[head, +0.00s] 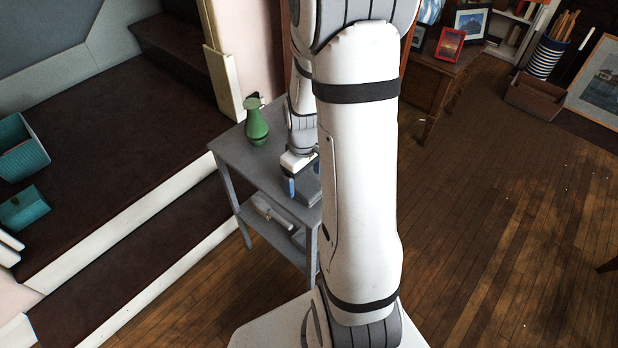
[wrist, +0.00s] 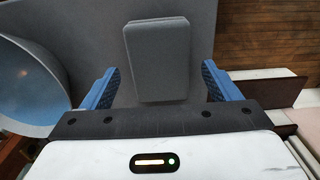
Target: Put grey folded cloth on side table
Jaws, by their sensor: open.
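The grey folded cloth (wrist: 157,60) lies flat on the grey side table (wrist: 110,12), between my finger lines in the wrist view. In the head view a grey edge of the cloth (head: 308,190) shows on the side table (head: 238,160), partly hidden by my arm. My gripper (wrist: 160,85) is open and empty, with one blue finger to each side of the cloth and a visible gap on both sides. Its blue fingertip also shows in the head view (head: 289,187) above the tabletop. How high the fingers are above the table is hard to tell.
A green vase (head: 256,122) stands at the back of the side table. A large grey rounded object (wrist: 30,85) is close to my left finger in the wrist view. The table's lower shelf (head: 268,222) holds something pale. Dark steps with white edges (head: 130,265) lie left; wooden floor (head: 480,200) is open right.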

